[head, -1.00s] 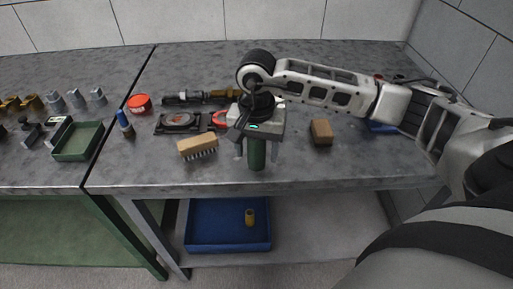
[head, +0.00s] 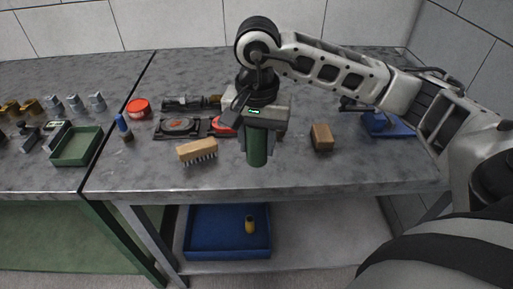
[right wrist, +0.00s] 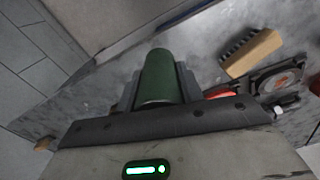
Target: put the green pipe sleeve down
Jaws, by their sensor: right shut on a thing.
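The green pipe sleeve (head: 257,151) is an upright dark green cylinder near the front middle of the grey workbench in the head view. My right gripper (head: 259,138) is shut on its upper part from above. The sleeve also shows between the two fingers in the right wrist view (right wrist: 160,76). Its lower end is at or just above the bench top; I cannot tell whether it touches. My left gripper is not in view.
A wooden brush (head: 197,150) lies left of the sleeve and a brown block (head: 321,137) right of it. A black tool with a red part (head: 181,125) lies behind the brush. A green tray (head: 77,147) stands far left. The bench front is clear near the sleeve.

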